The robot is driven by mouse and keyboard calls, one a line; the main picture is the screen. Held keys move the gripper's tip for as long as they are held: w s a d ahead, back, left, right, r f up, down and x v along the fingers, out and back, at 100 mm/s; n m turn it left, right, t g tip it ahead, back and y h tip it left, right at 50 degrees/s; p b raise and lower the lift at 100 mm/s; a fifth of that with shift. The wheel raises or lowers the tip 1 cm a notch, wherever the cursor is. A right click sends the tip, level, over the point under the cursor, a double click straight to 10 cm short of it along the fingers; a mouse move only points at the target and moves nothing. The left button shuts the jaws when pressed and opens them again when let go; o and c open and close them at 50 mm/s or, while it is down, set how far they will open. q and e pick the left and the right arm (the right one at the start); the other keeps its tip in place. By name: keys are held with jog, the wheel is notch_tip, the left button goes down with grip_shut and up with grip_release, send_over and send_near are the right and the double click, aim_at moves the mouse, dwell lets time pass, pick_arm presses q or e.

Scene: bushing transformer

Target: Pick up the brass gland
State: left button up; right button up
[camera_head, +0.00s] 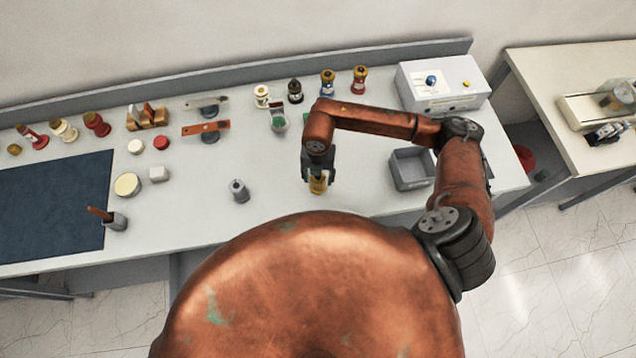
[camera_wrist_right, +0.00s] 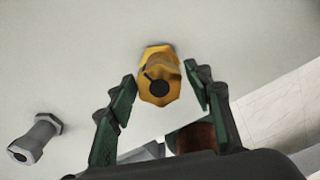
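The brass gland (camera_head: 318,185) stands on the grey-white bench below my right gripper (camera_head: 318,171) in the head view. In the right wrist view the brass gland (camera_wrist_right: 159,77) is yellow, with a hexagonal base and a dark round opening. My right gripper (camera_wrist_right: 162,92) is open, with its green-padded fingers on either side, and a gap shows between each finger and the gland. A grey gland (camera_head: 239,190) of similar shape stands to the left, and it also shows in the wrist view (camera_wrist_right: 35,139). My left gripper is not in view.
An open grey bin (camera_head: 410,169) stands right of my gripper, below a white box (camera_head: 443,84) with knobs. Several bushings and small parts line the back of the bench. A dark blue mat (camera_head: 55,205) lies at left. The bench around the brass gland is mostly clear.

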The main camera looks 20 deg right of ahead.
grip_shut()
dwell(0.3)
dwell(0.5)
